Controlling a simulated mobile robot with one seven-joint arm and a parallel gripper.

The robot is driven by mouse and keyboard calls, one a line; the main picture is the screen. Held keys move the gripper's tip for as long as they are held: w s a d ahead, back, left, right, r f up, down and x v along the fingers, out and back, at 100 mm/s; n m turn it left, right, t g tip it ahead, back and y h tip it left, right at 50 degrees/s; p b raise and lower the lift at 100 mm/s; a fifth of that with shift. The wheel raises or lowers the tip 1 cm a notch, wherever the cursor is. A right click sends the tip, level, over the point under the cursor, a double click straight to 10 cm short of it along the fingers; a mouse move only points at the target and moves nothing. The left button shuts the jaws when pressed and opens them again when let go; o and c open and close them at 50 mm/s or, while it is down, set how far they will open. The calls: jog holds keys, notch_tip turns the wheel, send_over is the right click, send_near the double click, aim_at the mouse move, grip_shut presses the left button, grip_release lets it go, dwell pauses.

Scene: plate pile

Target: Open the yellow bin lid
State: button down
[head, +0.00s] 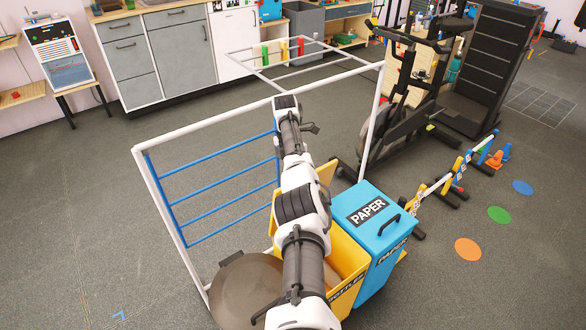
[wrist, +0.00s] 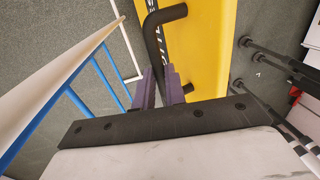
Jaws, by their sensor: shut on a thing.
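The yellow bin (head: 350,288) stands left of the blue bin in the head view, its top open and its inside partly showing. Its yellow lid (head: 325,174) stands raised at the back, mostly hidden by my arm. The head view does not show the fingers.
A blue PAPER bin (head: 368,212) with a closed lid touches the yellow bin's right side. A white frame (head: 215,128) with blue bars (head: 215,200) stands close behind and left. A round dark bin (head: 238,290) is at the left. An exercise machine (head: 400,110) stands behind.

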jog(key=c, duration=1.9)
grip_release()
jog(key=shift+s+f, duration=0.25)
jog(key=shift+f, duration=0.4)
jog(key=o, duration=0.4)
jog(key=shift+w+f, duration=0.2)
jog(key=shift+o, duration=0.2)
jog(key=shift+r, duration=0.35)
notch_tip(320, 180, up, 7)
jog(key=w+b, duration=0.1)
jog(key=shift+a+r+b, duration=0.15)
jog(key=shift+a+b, duration=0.2)
jog(key=shift+a, duration=0.1)
